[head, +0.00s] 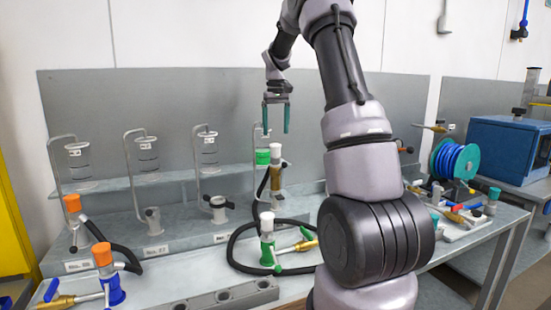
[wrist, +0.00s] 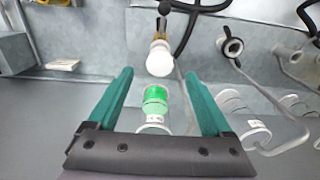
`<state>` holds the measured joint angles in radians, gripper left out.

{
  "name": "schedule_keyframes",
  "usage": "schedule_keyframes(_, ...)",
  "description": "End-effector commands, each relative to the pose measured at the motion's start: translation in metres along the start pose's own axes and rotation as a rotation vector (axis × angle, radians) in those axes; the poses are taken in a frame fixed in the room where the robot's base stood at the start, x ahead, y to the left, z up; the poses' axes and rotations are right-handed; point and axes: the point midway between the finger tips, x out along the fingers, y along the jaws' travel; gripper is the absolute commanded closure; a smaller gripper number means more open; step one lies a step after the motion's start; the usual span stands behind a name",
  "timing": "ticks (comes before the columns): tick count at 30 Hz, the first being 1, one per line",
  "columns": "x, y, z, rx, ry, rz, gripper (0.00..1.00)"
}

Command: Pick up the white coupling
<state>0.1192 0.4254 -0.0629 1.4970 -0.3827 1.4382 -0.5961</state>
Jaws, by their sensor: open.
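A white coupling (head: 275,150) stands upright on a brass fitting at the bench's middle, and its round white top (wrist: 159,60) shows in the wrist view. A second white coupling (head: 267,217) sits on a green-based valve nearer the front. My gripper (head: 276,131) points down with its teal fingers apart and empty, above the first coupling in the head view. In the wrist view the white top lies just beyond the fingertips (wrist: 158,74), roughly centred between them. I see no contact.
A green-topped clear cylinder (head: 263,157) stands right beside the first coupling. Black hoses (head: 236,245) curl over the bench. Orange-capped couplings (head: 102,254) are at left. A blue hose reel (head: 454,161) is at right. A grey panel (head: 100,110) backs the bench.

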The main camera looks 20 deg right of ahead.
Motion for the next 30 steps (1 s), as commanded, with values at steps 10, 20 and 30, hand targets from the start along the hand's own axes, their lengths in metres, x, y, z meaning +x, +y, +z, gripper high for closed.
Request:
schedule_keyframes(10, 0.049, 0.002, -0.002, -0.003, -0.01, 0.001, 0.16)
schedule_keyframes(20, 0.083, 0.0, -0.003, -0.003, -0.011, 0.001, 0.16)
schedule_keyframes(30, 0.112, 0.0, -0.004, -0.003, -0.007, 0.001, 0.16)
